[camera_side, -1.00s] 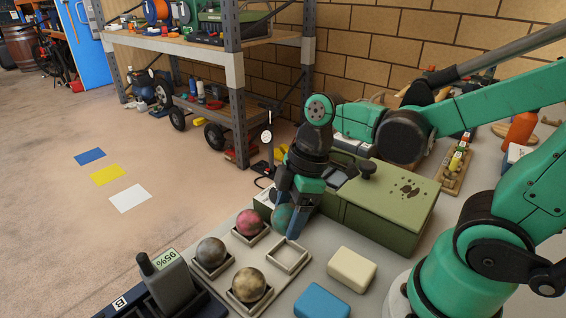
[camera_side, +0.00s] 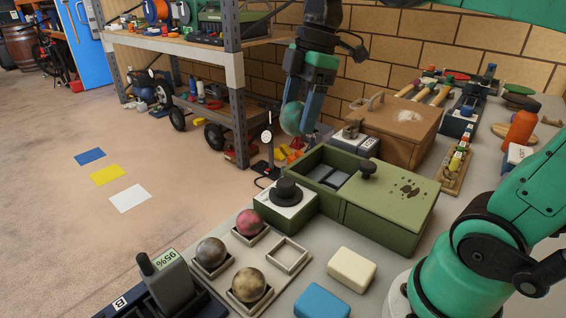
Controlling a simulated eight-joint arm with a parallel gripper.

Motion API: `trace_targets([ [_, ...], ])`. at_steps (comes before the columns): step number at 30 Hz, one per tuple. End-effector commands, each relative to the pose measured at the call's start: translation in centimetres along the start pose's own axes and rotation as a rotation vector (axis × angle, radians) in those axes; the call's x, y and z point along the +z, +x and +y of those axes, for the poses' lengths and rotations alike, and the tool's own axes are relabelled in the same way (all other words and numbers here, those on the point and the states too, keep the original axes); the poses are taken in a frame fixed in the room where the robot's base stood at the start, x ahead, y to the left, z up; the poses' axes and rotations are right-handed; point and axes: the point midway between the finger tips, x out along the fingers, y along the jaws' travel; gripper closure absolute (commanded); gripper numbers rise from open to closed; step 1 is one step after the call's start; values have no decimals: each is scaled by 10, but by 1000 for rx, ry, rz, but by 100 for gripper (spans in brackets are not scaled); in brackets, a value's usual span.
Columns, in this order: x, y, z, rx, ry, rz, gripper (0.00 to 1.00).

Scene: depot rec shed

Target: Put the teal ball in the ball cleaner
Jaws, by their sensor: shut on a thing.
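The teal ball (camera_side: 292,119) is held between the blue fingers of my gripper (camera_side: 301,116), high above the bench. My gripper is shut on it, and the fingers hide part of the ball. Below and to the right is a green box (camera_side: 385,222), which looks like the ball cleaner. Its lid has a black knob and dark spots, and it covers the right part. The left part shows an open compartment (camera_side: 322,172) with a dark inside. The ball is apart from the box, up and left of this opening in the picture.
A black round knob (camera_side: 286,190) stands on the box's white-topped front left part. A pink ball (camera_side: 249,223) and two brownish balls sit in square holders; one holder (camera_side: 288,255) is empty. A brown wooden box (camera_side: 398,130) stands behind. Cream and blue blocks lie in front.

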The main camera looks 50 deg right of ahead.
Motion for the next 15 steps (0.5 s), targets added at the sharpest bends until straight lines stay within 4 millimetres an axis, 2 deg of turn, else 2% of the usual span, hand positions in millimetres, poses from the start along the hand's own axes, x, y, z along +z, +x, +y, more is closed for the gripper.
trace_targets([
  [1, 15, -5, 16, -8, -21, -2, 93],
  [6, 62, -16, 51, -44, -139, 6, 93],
  [10, 89, -21, 64, -59, -205, 19, 93],
  [15, 105, -14, 70, -67, -243, 29, 93],
])
